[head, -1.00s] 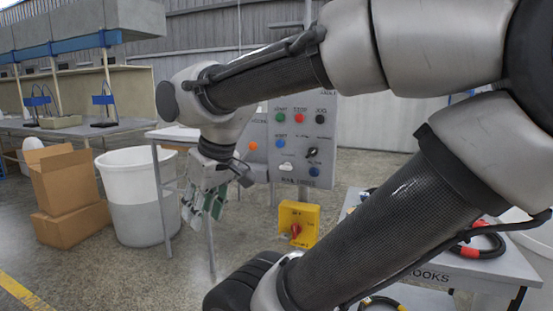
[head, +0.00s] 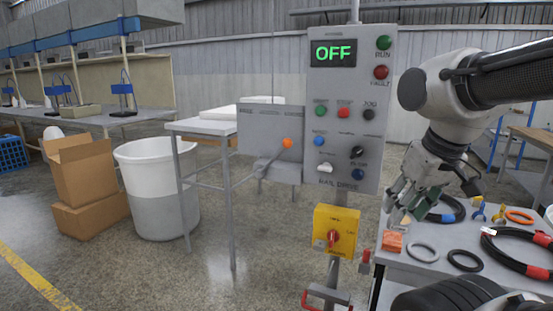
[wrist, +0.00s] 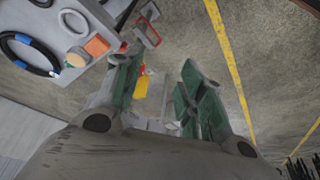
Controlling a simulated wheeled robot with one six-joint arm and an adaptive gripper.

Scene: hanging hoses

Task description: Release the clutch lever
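The clutch lever (head: 273,157) is a grey rod with an orange knob (head: 287,143), on a grey box (head: 255,125) left of the control panel. The rod slants up to the right from its pivot, knob end uppermost. My gripper (head: 407,208) is well to the right of the lever, beyond the panel and above the grey table. In the wrist view my gripper (wrist: 157,70) has its green-padded fingers apart with nothing held between them. The lever cannot be made out in the wrist view.
The control panel (head: 345,110) shows a green OFF. A yellow switch box (head: 335,231) with a red knob is below it. The grey table (head: 400,262) at the right holds hoses and rings. A white bin (head: 158,190) and cardboard boxes (head: 85,180) stand left. Floor before the lever is clear.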

